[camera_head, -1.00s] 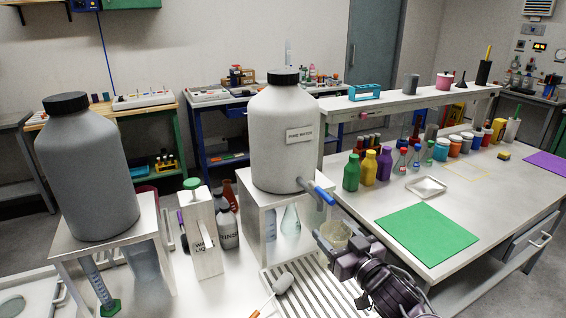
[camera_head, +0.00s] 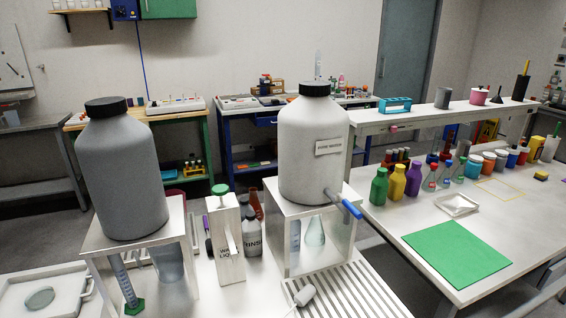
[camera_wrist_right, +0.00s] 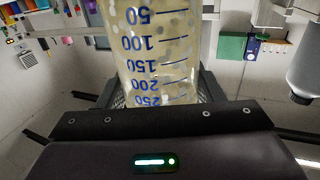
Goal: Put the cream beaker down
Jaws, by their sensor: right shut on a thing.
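The cream beaker (camera_wrist_right: 160,42) fills the upper middle of the right wrist view. It is see-through, with a speckled cream look and blue volume marks that read upside down in that view. My right gripper (camera_wrist_right: 158,88) is shut on it, one dark ribbed finger on either side. The beaker's ends are cut off or hidden, so I cannot tell what is under it. Neither the beaker nor my right gripper shows in the head view now. My left gripper is in no view.
A green mat (camera_head: 457,254) lies on the right bench (camera_head: 385,218), beside a white tray (camera_head: 457,205) and several coloured bottles. A large white carboy (camera_head: 312,150) with a blue tap stands on a stand, a slatted drain rack (camera_head: 345,290) before it. A grey carboy (camera_head: 122,180) stands left.

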